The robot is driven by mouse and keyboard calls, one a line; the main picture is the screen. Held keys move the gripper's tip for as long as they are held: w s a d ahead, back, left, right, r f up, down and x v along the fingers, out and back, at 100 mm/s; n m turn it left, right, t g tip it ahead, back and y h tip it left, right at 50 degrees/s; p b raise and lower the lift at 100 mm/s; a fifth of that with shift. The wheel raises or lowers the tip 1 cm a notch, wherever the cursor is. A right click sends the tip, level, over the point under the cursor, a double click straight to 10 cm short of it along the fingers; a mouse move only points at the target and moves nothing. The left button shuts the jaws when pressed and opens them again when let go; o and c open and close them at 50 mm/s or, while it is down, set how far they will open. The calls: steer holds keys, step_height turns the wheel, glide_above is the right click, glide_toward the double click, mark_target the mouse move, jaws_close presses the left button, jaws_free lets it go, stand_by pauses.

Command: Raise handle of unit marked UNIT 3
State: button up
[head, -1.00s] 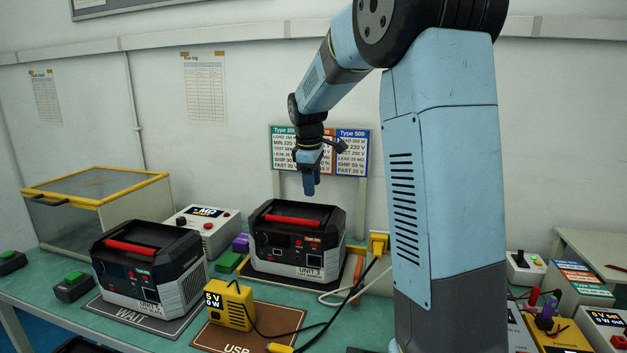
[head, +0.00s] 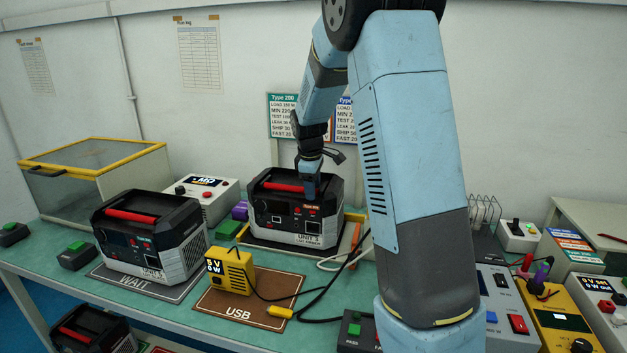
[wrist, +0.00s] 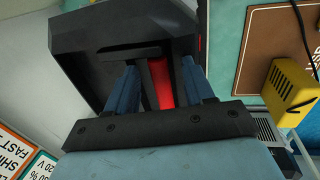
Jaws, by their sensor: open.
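The unit marked UNIT 3 (head: 290,215) is a black and grey box standing at the back of the bench. Its red handle (head: 281,187) lies flat along the recessed top. My gripper (head: 309,188) is at the right part of its top in the head view, pointing down. In the wrist view my gripper (wrist: 165,85) is open, with its two blue fingers on either side of the red handle (wrist: 160,82). Whether the fingers touch the handle cannot be told. Part of the handle is hidden by my gripper.
Another black unit (head: 150,235) with a red handle stands on the WAIT mat (head: 125,283). A yellow meter (head: 231,270) with a black cable stands on the USB mat (head: 270,315). Type sign boards (head: 283,117) stand behind UNIT 3. An orange-handled object is right of it.

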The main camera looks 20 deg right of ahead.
steer(key=shift+f, duration=0.1)
steer(key=shift+c, duration=0.3)
jaws_close()
steer(key=c, duration=0.6)
jaws_free()
steer(key=shift+c, duration=1.2)
